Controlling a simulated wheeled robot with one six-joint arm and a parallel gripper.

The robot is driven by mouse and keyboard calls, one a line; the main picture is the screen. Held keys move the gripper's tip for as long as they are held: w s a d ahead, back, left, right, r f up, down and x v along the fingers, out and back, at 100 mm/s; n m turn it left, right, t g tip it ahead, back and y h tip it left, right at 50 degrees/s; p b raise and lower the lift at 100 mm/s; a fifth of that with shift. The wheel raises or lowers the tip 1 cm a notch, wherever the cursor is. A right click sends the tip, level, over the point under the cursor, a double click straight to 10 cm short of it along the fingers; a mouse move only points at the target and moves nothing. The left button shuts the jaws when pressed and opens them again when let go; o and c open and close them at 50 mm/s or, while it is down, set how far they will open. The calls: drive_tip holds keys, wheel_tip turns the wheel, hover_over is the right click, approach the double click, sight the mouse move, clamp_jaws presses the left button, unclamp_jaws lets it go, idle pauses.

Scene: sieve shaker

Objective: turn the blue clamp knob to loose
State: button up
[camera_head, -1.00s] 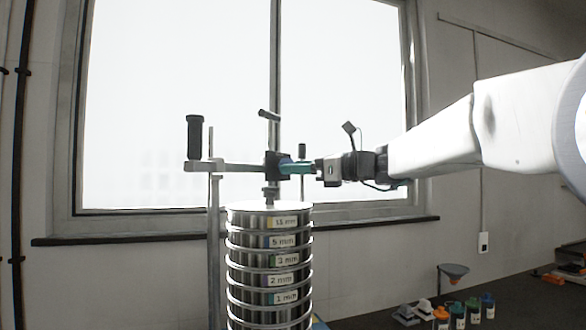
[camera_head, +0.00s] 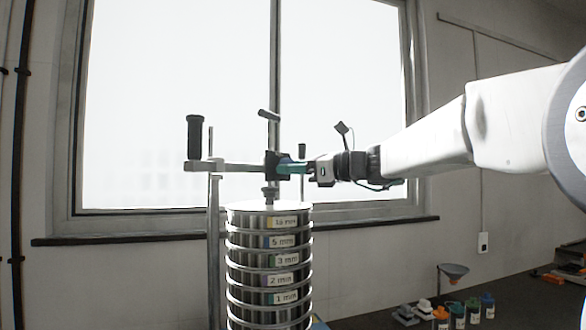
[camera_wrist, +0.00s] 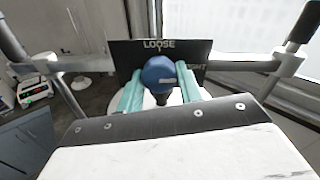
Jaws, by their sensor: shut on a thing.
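The blue clamp knob (camera_wrist: 158,74) shows in the wrist view, in front of a dark plate (camera_wrist: 124,50) marked "LOOSE" at its top and, partly hidden, "...GHT" at its right. In the head view my gripper (camera_head: 293,168) reaches from the right to the dark clamp block (camera_head: 271,165) on the crossbar. The knob is hidden there by the fingers.
The sieve stack (camera_head: 268,250) stands below the clamp. The crossbar (camera_head: 235,167) runs left to an upright post (camera_head: 213,240) and a black handle (camera_head: 194,137). Several small bottles (camera_head: 457,312) and a funnel (camera_head: 453,270) are on the bench at the right.

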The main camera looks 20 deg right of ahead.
drive_tip(key=n, duration=0.4)
drive_tip(key=shift+n, duration=0.3)
drive_tip(key=n, duration=0.4)
drive_tip(key=shift+r+h, duration=0.1)
drive_tip(key=shift+h, duration=0.2)
drive_tip(key=n, duration=0.4)
drive_tip(key=shift+n, duration=2.1)
drive_tip(key=o, duration=1)
